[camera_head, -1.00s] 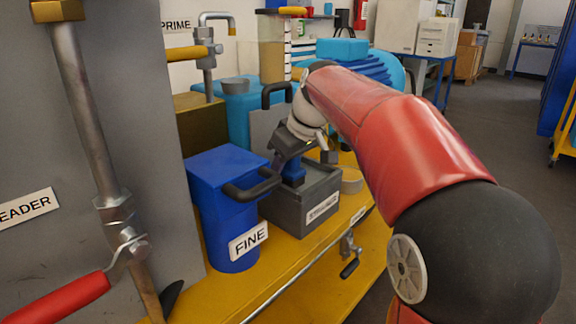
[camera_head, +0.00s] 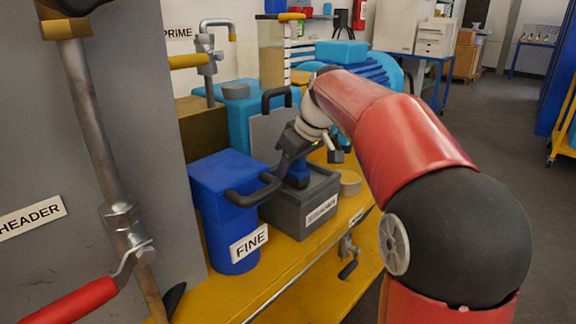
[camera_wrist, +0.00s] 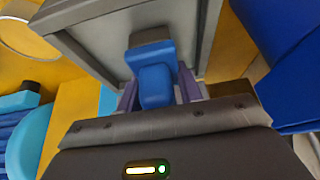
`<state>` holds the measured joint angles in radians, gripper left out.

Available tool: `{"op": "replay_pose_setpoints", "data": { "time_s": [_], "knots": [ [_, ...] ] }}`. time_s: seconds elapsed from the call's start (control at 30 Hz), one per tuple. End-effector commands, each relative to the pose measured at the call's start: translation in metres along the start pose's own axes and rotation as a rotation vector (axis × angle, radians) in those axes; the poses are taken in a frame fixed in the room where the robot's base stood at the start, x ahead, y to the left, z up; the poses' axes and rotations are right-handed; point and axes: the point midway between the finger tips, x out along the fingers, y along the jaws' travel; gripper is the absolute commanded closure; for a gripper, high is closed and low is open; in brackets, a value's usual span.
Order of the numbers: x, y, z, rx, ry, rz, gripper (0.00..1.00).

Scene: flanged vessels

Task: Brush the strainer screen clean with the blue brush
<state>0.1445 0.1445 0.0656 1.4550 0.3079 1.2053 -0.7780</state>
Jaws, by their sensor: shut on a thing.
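My gripper (camera_head: 295,155) reaches down over the dark grey strainer box (camera_head: 300,217), which has a white label on its front. It is shut on the blue brush (camera_head: 299,172), whose blue body shows between the fingers. In the wrist view the blue brush (camera_wrist: 156,75) sits between the two purplish fingers of my gripper (camera_wrist: 155,92), with its dark end against or over the grey box (camera_wrist: 85,48). I cannot make out the screen itself or whether the bristles touch it.
A blue vessel labelled FINE (camera_head: 227,225) with a black handle stands close left of the box. A tan round dish (camera_head: 350,183) is right of it. Teal pump equipment (camera_head: 240,110) stands behind. The yellow bench (camera_head: 215,296) ends in front, with a small valve below.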

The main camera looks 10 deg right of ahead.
Motion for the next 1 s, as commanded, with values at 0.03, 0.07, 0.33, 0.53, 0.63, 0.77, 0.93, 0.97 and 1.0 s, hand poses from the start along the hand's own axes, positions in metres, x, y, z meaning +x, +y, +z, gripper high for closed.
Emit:
{"op": "replay_pose_setpoints", "data": {
  "time_s": [0.03, 0.07, 0.33, 0.53, 0.63, 0.77, 0.93, 0.97, 1.0],
  "knots": [
    [-0.001, 0.005, -0.001, 0.003, 0.000, 0.001, 0.97],
    [-0.001, 0.008, -0.001, 0.003, -0.001, 0.001, 0.97],
    [-0.001, 0.036, 0.000, 0.004, 0.001, 0.003, 0.97],
    [0.001, 0.051, 0.001, 0.004, 0.001, 0.006, 0.97],
    [0.001, 0.055, 0.002, 0.004, 0.003, 0.010, 0.97],
    [0.001, 0.057, 0.003, 0.005, 0.003, 0.014, 0.97],
    [0.001, 0.057, 0.004, 0.006, 0.002, 0.017, 0.97],
    [0.001, 0.056, 0.004, 0.006, 0.002, 0.017, 0.97],
    [0.002, 0.053, 0.004, 0.005, 0.002, 0.018, 0.97]
  ]
}}
